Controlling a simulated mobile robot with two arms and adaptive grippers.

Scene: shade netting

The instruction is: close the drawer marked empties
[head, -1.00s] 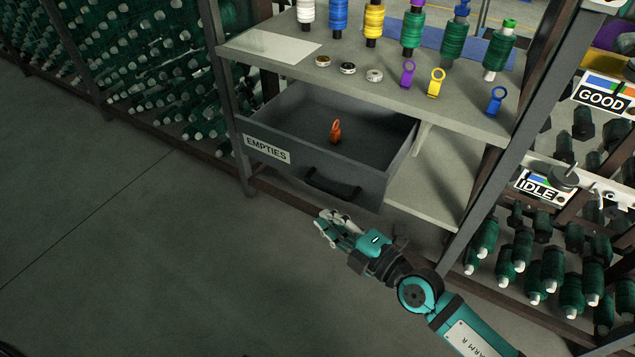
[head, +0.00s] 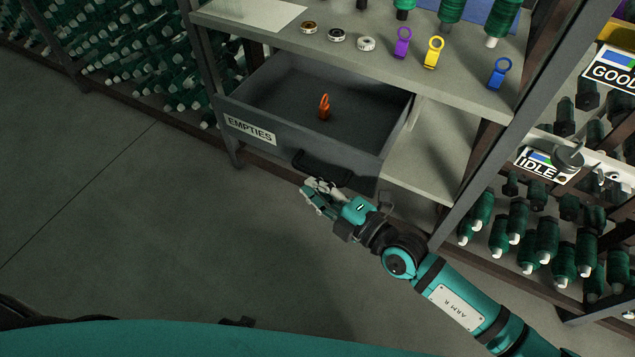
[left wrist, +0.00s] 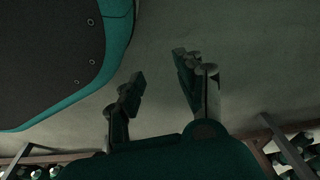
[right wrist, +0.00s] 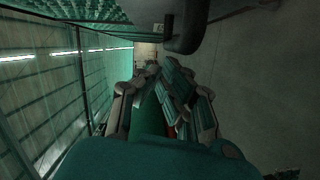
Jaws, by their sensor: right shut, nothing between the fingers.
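The grey drawer (head: 282,140) marked EMPTIES stands pulled out under the shelf top, with its inside in view. Its white label (head: 250,130) is on the left of the front, and a dark bar handle (head: 322,167) is at the middle. An orange ringed tag (head: 324,108) stands inside. My right gripper (head: 312,190) is shut and empty, just in front of and below the handle; contact cannot be told. In the right wrist view, its closed fingers (right wrist: 160,72) point toward a dark rounded bar, apparently the handle (right wrist: 186,28). My left gripper (left wrist: 158,75) is open and empty over floor.
The shelf top (head: 370,65) above the drawer holds spools, small rings and purple, yellow and blue tags. A dark rack post (head: 500,135) and green spools (head: 545,240) stand to the right. The floor (head: 120,230) at left is clear.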

